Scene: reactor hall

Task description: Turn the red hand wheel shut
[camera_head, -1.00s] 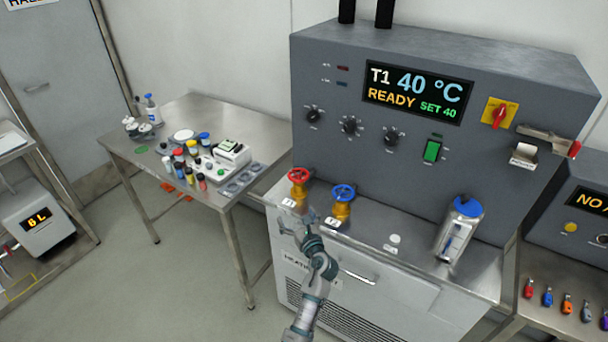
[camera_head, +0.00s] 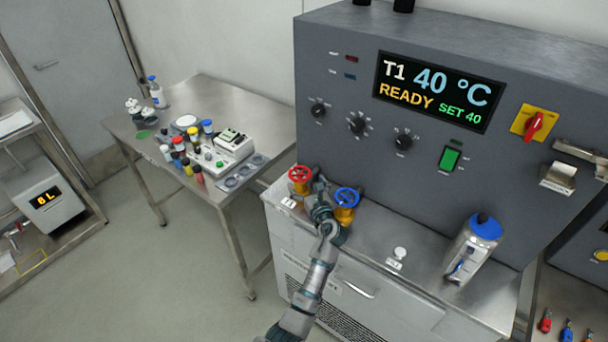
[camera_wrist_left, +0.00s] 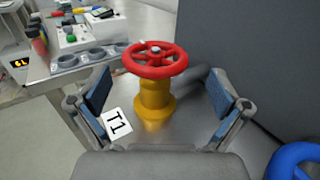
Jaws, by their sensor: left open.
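The red hand wheel (camera_head: 300,174) sits on a yellow valve body at the left end of the machine's steel ledge. In the left wrist view the red wheel (camera_wrist_left: 155,59) lies level on its yellow stem (camera_wrist_left: 154,97), between and beyond the fingers. My left gripper (camera_head: 318,186) is just right of the wheel in the head view, near the blue wheel. In the wrist view its two blue-padded fingers (camera_wrist_left: 158,100) are spread wide on either side of the yellow stem, with gaps on both sides. My right gripper is not in view.
A blue hand wheel (camera_head: 346,197) on another yellow valve stands close to the right. A blue-capped canister (camera_head: 474,248) stands further right on the ledge. The grey machine panel (camera_head: 330,130) rises behind. A table (camera_head: 223,88) with bottles stands left.

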